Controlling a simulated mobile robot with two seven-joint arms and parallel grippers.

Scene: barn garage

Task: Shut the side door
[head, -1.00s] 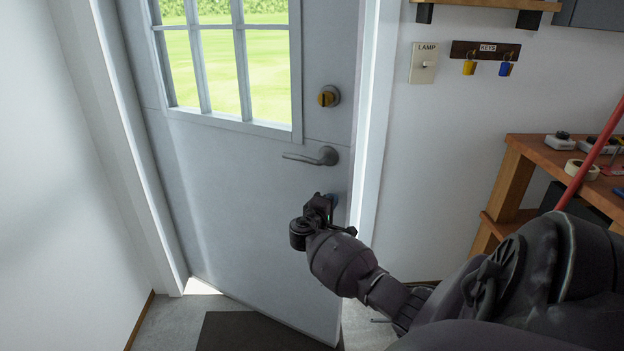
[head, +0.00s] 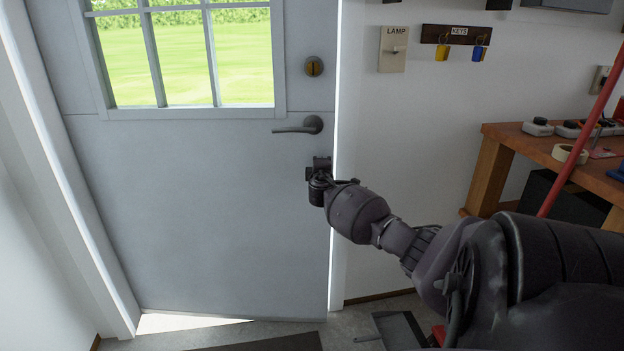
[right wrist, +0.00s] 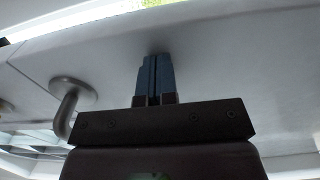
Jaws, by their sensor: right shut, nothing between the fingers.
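The side door (head: 200,200) is a pale grey door with a paned window. It stands a little ajar, with a wedge of daylight under its bottom edge and a bright strip along its right edge. Its lever handle (head: 300,126) is on the right side, below a brass deadbolt (head: 314,66). My right gripper (head: 320,166) is just below the handle, at the door's face. In the right wrist view its fingers (right wrist: 156,72) are together and empty, with the tips at or very near the door, and the handle (right wrist: 70,98) is to their left. My left gripper is not in view.
A wooden workbench (head: 545,146) with tape and small items stands at the right. A red pole (head: 582,125) leans beside it. A dark mat (head: 270,343) lies before the door, and a dustpan-like item (head: 398,330) is on the floor. A lamp switch (head: 394,49) is on the wall.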

